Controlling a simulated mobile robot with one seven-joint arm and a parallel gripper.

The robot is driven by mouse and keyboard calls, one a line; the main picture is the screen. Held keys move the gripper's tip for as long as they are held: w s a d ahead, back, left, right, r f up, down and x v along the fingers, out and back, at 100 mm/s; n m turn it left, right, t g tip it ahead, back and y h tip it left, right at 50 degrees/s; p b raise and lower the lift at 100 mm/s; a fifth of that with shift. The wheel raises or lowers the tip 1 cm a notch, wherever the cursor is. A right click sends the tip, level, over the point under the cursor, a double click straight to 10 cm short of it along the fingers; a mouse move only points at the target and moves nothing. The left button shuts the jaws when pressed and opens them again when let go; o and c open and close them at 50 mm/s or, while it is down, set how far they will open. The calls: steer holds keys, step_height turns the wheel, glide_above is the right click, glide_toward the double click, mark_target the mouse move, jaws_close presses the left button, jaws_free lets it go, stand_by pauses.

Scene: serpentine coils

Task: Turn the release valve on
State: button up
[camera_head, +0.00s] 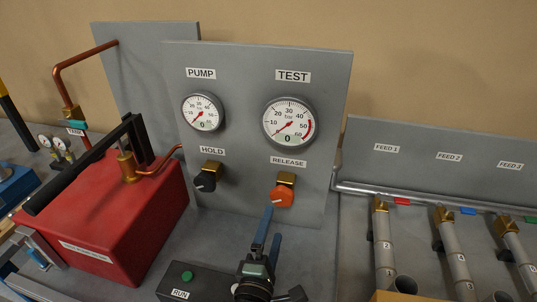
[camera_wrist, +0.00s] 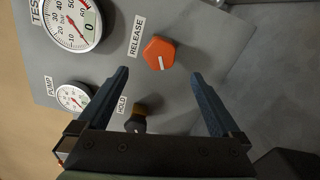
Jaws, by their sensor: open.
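The release valve is an orange knob (camera_head: 282,196) on a brass body, under the RELEASE label on the grey panel (camera_head: 325,130). The knob also shows in the wrist view (camera_wrist: 159,53), with a white pointer line on its face. My gripper (camera_head: 270,222) is just below the knob in the head view, its blue fingers pointing at the panel. In the wrist view my gripper (camera_wrist: 160,75) is open and empty, with the knob between the lines of the two fingers and a little beyond the tips. The fingers do not appear to touch it.
The black HOLD knob (camera_head: 206,180) is left of the release knob. The PUMP gauge (camera_head: 203,112) and TEST gauge (camera_head: 289,121) both read near 0. A red box (camera_head: 110,215) with a black lever stands left. Feed pipes (camera_head: 455,255) stand right.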

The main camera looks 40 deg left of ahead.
steer(key=v, duration=0.3)
stand_by(0.7)
